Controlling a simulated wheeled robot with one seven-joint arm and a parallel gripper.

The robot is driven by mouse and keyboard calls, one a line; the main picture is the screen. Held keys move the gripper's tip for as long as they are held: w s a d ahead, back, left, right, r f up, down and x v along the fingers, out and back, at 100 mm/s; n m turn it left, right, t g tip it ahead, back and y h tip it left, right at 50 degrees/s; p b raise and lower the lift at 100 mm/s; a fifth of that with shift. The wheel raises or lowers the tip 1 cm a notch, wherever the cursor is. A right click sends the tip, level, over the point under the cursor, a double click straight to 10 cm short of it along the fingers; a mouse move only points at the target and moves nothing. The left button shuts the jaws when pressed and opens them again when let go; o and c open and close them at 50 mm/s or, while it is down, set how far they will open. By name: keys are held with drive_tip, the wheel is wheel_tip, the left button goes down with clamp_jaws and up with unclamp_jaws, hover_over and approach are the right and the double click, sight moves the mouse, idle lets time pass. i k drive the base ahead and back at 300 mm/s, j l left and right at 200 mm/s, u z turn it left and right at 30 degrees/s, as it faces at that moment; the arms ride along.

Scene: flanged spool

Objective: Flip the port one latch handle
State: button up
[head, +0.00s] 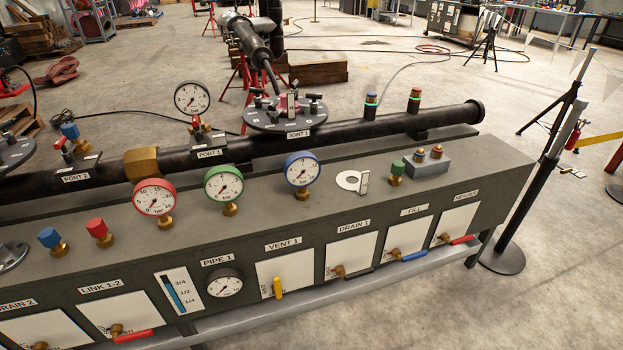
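The port one fitting (202,134) sits on the dark pipe at centre left, behind its PORT 1 label (208,154). A round white-faced gauge (192,98) stands upright on it. A small red handle (196,121) shows just below the gauge; its exact angle is too small to tell. No gripper of mine can be made out in the head view.
The grey bench (330,212) carries red, green and blue gauges in front of the pipe. The JOINT 1 flange (262,122) with upright clamps lies right of port one. The port two fitting (78,158) with a blue cap is at left.

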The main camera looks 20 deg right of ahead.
sight(197, 134)
drive_tip(key=i+j+u, duration=0.2)
drive_tip(key=i+u, duration=0.15)
drive_tip(key=i, duration=0.25)
drive_tip(key=i+u, duration=0.35)
drive_tip(key=i, duration=0.2)
drive_tip(key=i+u, duration=0.35)
drive_tip(key=i, duration=0.25)
drive_tip(key=l, duration=0.1)
